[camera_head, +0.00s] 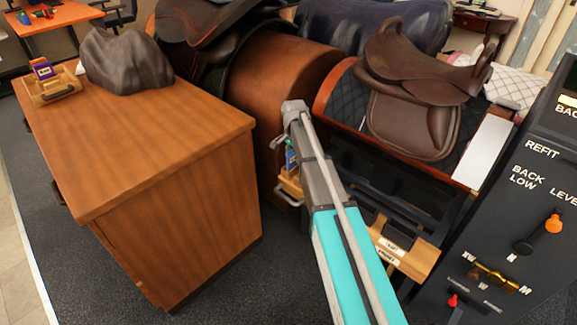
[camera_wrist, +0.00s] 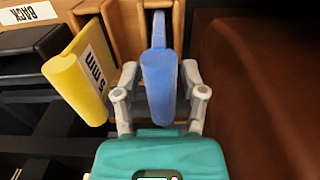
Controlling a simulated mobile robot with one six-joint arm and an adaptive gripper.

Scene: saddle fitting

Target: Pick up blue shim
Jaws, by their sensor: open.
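The blue shim (camera_wrist: 158,88) stands upright in a wooden rack (camera_wrist: 190,14) in the wrist view, its rounded near end toward me. My gripper (camera_wrist: 160,78) is open, with one finger on each side of the blue shim. I cannot tell whether either finger touches it. A yellow shim (camera_wrist: 78,84) with a "5 mm" label leans just left of the left finger. In the head view my arm covers most of this spot, and a small wooden piece (camera_head: 291,187) shows beside it.
A wooden desk (camera_head: 150,130) with a dark rock-like lump (camera_head: 125,62) stands left. A brown saddle (camera_head: 415,85) sits on a stand at the right, near a dark panel (camera_head: 510,220) with knobs. A brown curved surface (camera_wrist: 255,90) is close right of my gripper.

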